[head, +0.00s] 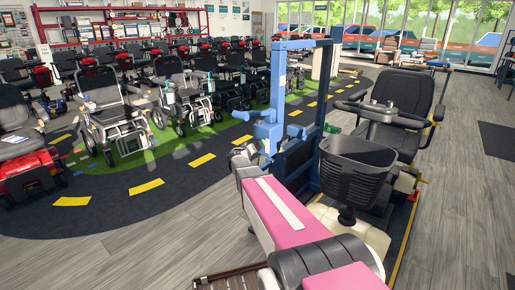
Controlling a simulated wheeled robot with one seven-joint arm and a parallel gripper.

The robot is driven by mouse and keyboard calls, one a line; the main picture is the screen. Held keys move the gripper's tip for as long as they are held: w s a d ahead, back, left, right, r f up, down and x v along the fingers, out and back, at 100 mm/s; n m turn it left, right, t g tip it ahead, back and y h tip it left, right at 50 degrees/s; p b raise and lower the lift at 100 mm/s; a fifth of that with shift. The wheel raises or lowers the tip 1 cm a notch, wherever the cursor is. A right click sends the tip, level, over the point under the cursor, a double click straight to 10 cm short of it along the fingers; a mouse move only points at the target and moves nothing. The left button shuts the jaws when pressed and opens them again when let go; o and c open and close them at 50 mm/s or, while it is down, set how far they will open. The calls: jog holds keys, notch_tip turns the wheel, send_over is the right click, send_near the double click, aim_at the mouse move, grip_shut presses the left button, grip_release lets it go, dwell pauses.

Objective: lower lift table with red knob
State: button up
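A blue upright frame (317,110) stands ahead of me, with a blue bracket and handle-like parts (268,128) on its left side. It looks like the mast of the lift table. A dark platform with a yellow edge (404,240) lies low to its right, partly hidden. A mobility scooter with a black basket (355,165) stands over it. A small red part (412,196) shows beside the scooter; I cannot tell whether it is the red knob. My gripper (245,154) is at the end of my pink arm, close to the blue bracket; contact and finger opening are unclear.
Rows of scooters and powered chairs (110,115) stand at the left on green and dark flooring with yellow dashes. Red shelving (120,25) is at the back left. Open wooden floor (465,200) lies at the right, with a dark mat (497,138).

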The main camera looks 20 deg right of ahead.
jog(key=shift+c, duration=0.3)
jog(key=c, duration=0.9)
jog(key=shift+n, duration=0.4)
jog(key=n, duration=0.2)
jog(key=shift+n, duration=0.4)
jog(key=n, duration=0.4)
jog(key=shift+n, duration=0.3)
jog(key=n, duration=0.4)
jog(key=shift+r, duration=0.1)
jog(key=shift+n, duration=2.1)
